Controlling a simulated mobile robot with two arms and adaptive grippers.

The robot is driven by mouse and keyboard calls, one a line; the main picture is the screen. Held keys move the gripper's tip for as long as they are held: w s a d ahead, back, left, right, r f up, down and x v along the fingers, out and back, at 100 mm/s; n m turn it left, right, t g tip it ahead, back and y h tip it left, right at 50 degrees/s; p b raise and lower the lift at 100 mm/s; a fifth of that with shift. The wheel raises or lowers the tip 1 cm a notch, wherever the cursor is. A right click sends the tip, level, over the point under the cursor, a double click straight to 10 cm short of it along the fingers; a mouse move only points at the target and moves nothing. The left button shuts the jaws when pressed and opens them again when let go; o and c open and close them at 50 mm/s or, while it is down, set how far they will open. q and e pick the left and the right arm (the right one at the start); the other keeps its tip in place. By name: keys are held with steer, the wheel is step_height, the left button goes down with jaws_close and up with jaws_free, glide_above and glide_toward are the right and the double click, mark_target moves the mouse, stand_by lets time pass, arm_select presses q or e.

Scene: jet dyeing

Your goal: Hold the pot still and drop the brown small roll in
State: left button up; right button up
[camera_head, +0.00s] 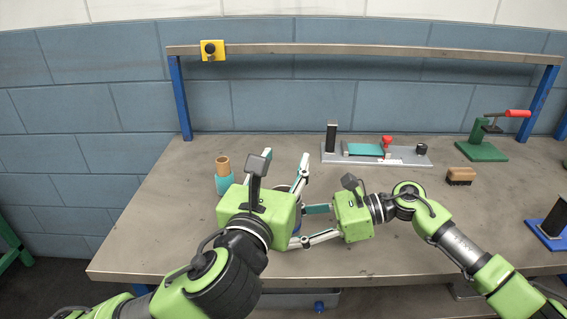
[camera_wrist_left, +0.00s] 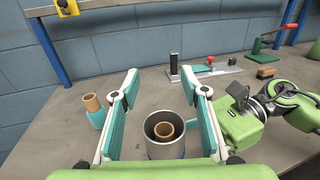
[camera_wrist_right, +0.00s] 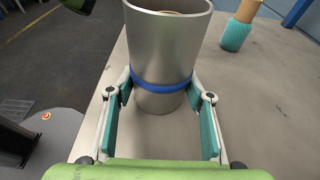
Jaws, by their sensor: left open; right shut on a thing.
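The pot is a grey metal cylinder with a blue band, seen in the right wrist view (camera_wrist_right: 168,40) and upright between the left fingers in the left wrist view (camera_wrist_left: 151,150). In the head view my left gripper mostly hides it. A small brown hollow roll (camera_wrist_left: 165,137) stands inside the pot, its top below the rim. My left gripper (camera_wrist_left: 160,73) is open and empty above the pot; it shows in the head view too (camera_head: 285,157). My right gripper (camera_wrist_right: 160,86) is shut on the pot near the blue band, reaching in from the right in the head view (camera_head: 299,226).
Another brown roll (camera_head: 223,163) in a teal wrap (camera_head: 223,185) stands left of the pot. A grey fixture with a teal pad (camera_head: 363,149), a brush (camera_head: 460,176) and a green press (camera_head: 482,151) stand further right. The front left of the table (camera_head: 150,245) is clear.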

arm_select(q)
step_height(320, 180, up, 10)
stand_by(0.5)
stand_by(0.5)
arm_select(e)
steer(key=o, duration=0.9)
